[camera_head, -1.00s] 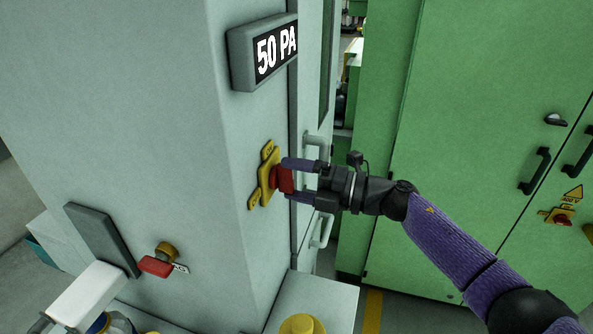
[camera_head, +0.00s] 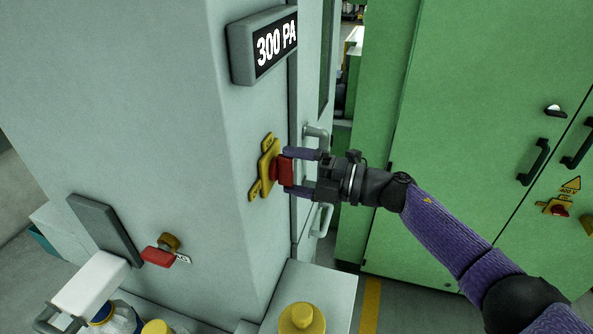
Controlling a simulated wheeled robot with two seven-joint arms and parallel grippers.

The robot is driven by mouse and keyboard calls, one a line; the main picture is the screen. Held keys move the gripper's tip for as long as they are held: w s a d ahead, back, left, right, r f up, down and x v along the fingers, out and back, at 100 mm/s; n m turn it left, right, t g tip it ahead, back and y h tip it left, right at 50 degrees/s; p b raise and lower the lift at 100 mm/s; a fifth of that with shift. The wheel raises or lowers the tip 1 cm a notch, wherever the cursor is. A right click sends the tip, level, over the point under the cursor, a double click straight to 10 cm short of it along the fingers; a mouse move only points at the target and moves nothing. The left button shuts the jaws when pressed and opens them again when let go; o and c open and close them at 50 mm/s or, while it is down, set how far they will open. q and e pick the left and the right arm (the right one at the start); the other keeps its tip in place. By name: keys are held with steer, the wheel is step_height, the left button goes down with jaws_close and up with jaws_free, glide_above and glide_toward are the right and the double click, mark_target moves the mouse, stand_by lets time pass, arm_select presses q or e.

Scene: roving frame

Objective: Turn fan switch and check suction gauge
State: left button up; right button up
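The fan switch is a red knob (camera_head: 281,170) on a yellow plate (camera_head: 264,172) with small label tabs, mounted on the side of the pale grey cabinet. The suction gauge (camera_head: 262,46) is a grey box with a black display above the switch, and it reads 300 PA. My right gripper (camera_head: 288,171) comes in from the right. Its purple fingers are spread, one above and one below the knob's outer end. I cannot tell whether either finger touches the knob. My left gripper is out of view.
The pale cabinet (camera_head: 160,120) carries another red knob (camera_head: 158,257) and a grey panel (camera_head: 105,230) at lower left. Door handles (camera_head: 320,220) stand behind my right gripper. A green cabinet (camera_head: 470,100) fills the right. A yellow-capped object (camera_head: 302,319) sits low in front.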

steer(key=b+v, duration=0.1)
steer(key=v, duration=0.9)
